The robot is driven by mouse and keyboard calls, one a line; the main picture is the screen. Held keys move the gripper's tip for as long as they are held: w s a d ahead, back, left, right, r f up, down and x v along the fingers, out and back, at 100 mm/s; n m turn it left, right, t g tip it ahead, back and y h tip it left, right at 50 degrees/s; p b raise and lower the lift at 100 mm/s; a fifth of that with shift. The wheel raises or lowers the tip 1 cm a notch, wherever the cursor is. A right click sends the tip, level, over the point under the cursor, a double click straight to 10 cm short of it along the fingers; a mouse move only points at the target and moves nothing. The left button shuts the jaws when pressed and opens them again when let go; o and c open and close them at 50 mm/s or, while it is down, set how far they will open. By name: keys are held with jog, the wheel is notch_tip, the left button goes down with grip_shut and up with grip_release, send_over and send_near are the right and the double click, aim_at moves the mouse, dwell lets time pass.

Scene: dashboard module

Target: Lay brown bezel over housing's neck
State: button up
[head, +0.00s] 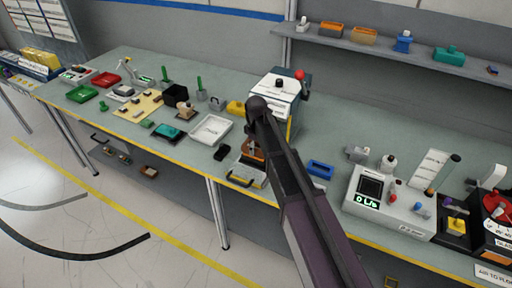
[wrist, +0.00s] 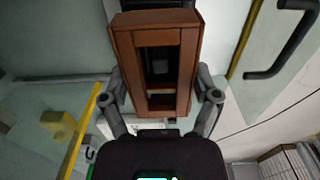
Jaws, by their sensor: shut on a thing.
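The brown bezel (wrist: 122,70) is a rectangular frame with a crossbar and open windows. In the wrist view my gripper (wrist: 162,98) is shut on it, one finger on each long side. A dark part with a small grey piece (wrist: 160,67) shows through the larger window; it may be the housing's neck, but I cannot tell whether the bezel touches it. In the head view the bezel (head: 252,150) shows as a brown-orange patch over the bench's front part, partly covered by my arm. The housing is mostly hidden there.
A white tray (head: 211,130) and a small black block (head: 220,153) lie to the left, a blue tray (head: 320,169) to the right. A white box with a red knob (head: 281,84) stands behind.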

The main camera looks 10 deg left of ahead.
jog(key=shift+f+b, duration=0.6)
jog(key=shift+f, duration=0.05)
jog(key=o, duration=0.8)
jog(key=shift+r, duration=0.2)
notch_tip(320, 180, up, 8)
jog(key=p, duration=0.8)
jog(key=shift+r+p, duration=0.1)
jog(key=shift+p, duration=0.25)
jog(key=s+d+f+b, duration=0.1)
jog(key=d+f+b, duration=0.2)
jog(key=d, duration=0.5)
jog(key=s+d+f+b, duration=0.2)
jog(key=d+f+b, duration=0.1)
jog(key=d, duration=0.6)
jog(key=s+d+f+b, duration=0.1)
jog(key=d+f+b, duration=0.2)
jog(key=d, duration=0.6)
jog(key=shift+s+d+f, duration=0.1)
jog(key=shift+s+f, duration=0.05)
jog(key=shift+s, duration=0.2)
jog(key=shift+s+d+f+b, duration=0.15)
jog(key=shift+s+d+b, duration=0.1)
jog(key=shift+d, duration=0.25)
jog(key=shift+s+d+f+b, duration=0.15)
jog(key=shift+d+b, duration=0.1)
jog(key=shift+d, duration=0.25)
